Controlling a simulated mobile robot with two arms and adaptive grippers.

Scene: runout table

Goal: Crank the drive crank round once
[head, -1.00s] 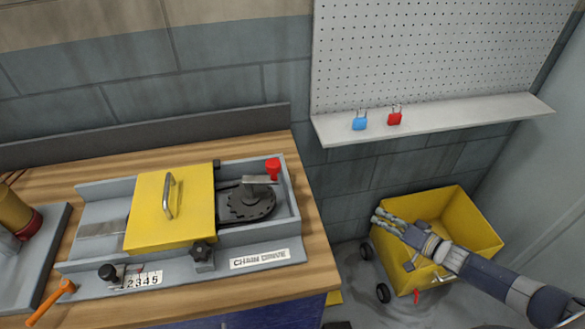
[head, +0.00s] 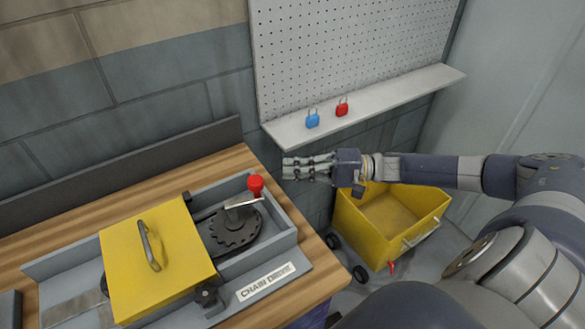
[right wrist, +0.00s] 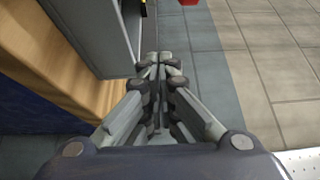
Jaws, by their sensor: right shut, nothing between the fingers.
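The drive crank (head: 243,201) is a grey arm with a red knob (head: 256,185), set over a dark toothed sprocket (head: 232,234) in the grey chain drive tray on the bench. The knob points to the back right of the tray. My right gripper (head: 285,168) is shut and empty, to the right of the red knob and apart from it, past the bench's right edge. In the right wrist view its fingers (right wrist: 155,65) lie together, and a bit of red shows at the top edge. My left gripper is not in view.
A yellow cover (head: 155,258) with a handle hides part of the chain drive. A shelf (head: 370,108) holding blue (head: 312,120) and red (head: 342,106) padlocks is above and right of my right gripper. A yellow cart (head: 365,228) stands on the floor below my right arm.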

